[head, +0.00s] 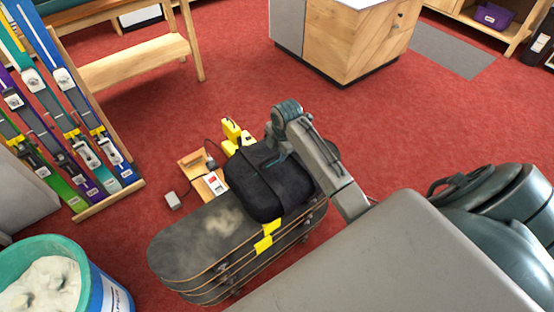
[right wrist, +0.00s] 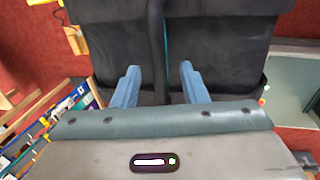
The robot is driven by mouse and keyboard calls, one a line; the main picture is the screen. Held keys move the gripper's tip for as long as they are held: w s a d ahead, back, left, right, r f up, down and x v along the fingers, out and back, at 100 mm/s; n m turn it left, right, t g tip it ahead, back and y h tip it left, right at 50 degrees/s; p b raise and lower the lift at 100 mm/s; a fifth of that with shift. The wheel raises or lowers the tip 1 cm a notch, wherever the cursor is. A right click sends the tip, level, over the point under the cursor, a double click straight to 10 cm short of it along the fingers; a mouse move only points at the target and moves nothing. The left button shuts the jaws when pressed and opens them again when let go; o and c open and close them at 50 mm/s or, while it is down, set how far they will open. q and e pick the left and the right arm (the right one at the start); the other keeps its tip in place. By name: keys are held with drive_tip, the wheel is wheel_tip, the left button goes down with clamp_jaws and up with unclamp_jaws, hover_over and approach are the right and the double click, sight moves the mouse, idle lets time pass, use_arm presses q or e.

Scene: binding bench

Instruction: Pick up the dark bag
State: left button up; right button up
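The dark bag (head: 262,186) lies on top of a stack of skateboards (head: 190,240) on the red floor in the head view. My right gripper (head: 272,156) is over the bag's upper side, and its fingertips are hard to make out there. In the right wrist view the bag (right wrist: 215,45) fills the top of the picture. The two blue fingers of my right gripper (right wrist: 159,68) stand apart, with a dark strap or seam of the bag between them. I see gaps beside the strap, and contact is not clear. My left gripper is not in view.
Yellow objects (head: 232,131) and a small wooden box (head: 193,166) lie just behind the bag. A ski rack (head: 107,200) stands at left, and a teal bucket (head: 90,262) at lower left. A wooden cabinet (head: 345,48) stands behind. Red carpet between is clear.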

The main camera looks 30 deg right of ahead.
drive_tip(key=shift+f+p, duration=0.3)
drive_tip(key=shift+f, duration=0.1)
idle(0.7)
clamp_jaws()
idle(1.2)
